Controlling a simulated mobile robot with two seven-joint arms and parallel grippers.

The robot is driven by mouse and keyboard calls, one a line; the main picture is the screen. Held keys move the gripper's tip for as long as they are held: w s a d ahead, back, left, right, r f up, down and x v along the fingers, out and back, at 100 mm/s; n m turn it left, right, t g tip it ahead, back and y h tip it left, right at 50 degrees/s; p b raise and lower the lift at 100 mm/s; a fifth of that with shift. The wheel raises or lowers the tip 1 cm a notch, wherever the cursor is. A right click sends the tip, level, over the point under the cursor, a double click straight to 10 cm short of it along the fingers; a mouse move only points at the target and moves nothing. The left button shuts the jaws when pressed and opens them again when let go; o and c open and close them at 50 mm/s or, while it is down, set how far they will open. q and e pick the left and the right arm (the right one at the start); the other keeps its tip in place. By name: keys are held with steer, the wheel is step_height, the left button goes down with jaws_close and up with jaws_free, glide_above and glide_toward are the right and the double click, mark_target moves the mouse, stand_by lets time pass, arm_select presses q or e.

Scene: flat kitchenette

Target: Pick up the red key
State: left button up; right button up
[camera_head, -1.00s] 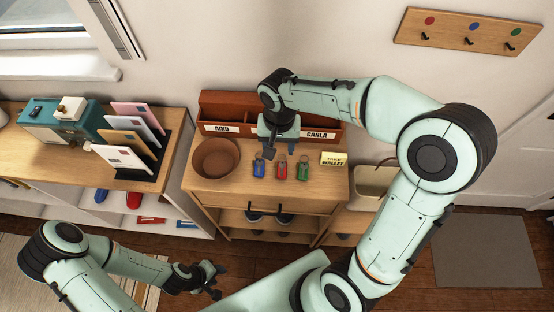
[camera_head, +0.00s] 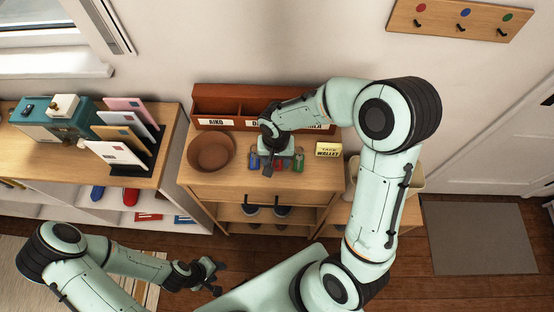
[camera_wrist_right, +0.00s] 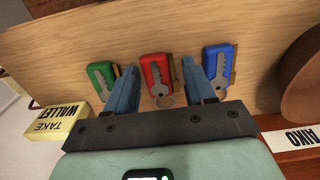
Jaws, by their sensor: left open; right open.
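The red key (camera_wrist_right: 157,77), a grey key on a red fob with a ring, lies on the wooden cabinet top between a green key (camera_wrist_right: 103,76) and a blue key (camera_wrist_right: 220,67). My right gripper (camera_wrist_right: 159,66) is open, its two fingers on either side of the red key in the wrist view; contact cannot be told. In the head view my right gripper (camera_head: 281,169) is over the row of keys and partly hides the red key (camera_head: 279,164). My left gripper (camera_head: 214,277) is open and empty, low and away from the cabinet.
A yellow "TAKE WALLET" block (camera_head: 328,149) stands right of the keys. A brown bowl (camera_head: 211,152) is to their left. A reddish-brown organizer (camera_head: 225,103) with name labels stands behind. A letter rack (camera_head: 130,167) is on the left shelf unit.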

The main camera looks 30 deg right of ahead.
steer(key=c, duration=0.8)
steer(key=shift+r, duration=0.15)
steer(key=shift+c, duration=0.2)
